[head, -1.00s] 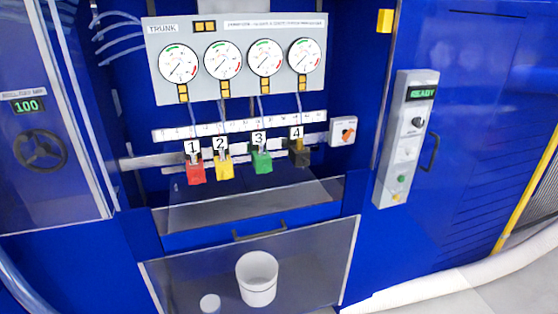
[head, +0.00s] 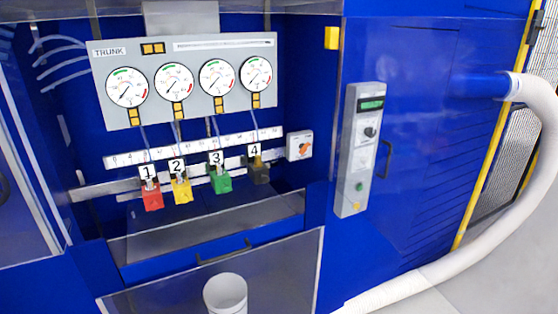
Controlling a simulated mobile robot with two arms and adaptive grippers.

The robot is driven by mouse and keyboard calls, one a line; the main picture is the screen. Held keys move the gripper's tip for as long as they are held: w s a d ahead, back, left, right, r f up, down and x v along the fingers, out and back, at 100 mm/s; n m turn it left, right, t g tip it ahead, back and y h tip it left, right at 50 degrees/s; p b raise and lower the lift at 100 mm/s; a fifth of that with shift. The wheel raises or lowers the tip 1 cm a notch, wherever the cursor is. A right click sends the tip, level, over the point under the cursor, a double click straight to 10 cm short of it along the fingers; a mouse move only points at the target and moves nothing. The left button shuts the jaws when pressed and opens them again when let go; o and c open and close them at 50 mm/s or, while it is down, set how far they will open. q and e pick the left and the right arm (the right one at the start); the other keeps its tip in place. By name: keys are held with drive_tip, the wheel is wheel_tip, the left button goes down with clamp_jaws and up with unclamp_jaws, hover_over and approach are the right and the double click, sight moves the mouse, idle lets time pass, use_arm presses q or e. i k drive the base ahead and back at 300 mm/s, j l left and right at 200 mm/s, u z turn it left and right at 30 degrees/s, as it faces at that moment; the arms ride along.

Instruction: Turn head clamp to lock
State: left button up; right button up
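The machine has a grey box with an orange rotary knob (head: 302,147) at the right end of the ruler rail; I cannot tell whether this is the head clamp. Four coloured heads hang on the rail: red 1 (head: 152,198), yellow 2 (head: 182,190), green 3 (head: 220,181) and dark 4 (head: 259,172). A grey control panel (head: 361,150) with a green display, a black knob (head: 370,132) and a green button stands to the right. Neither of my grippers is in view.
A gauge panel (head: 190,75) marked TRUNK is above the rail. A steel-fronted drawer (head: 265,270) is below, with a white bucket (head: 226,294) in front. A thick white hose (head: 535,190) curves down the right side to the floor.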

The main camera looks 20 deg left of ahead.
sight(305, 148)
drive_tip(key=i+j+z, duration=0.1)
drive_tip(key=j, duration=0.25)
drive_tip(key=i+j+z, duration=0.15)
drive_tip(key=j, duration=0.25)
drive_tip(key=i+j+z, duration=0.1)
drive_tip(key=j, duration=0.3)
drive_tip(key=i, duration=0.1)
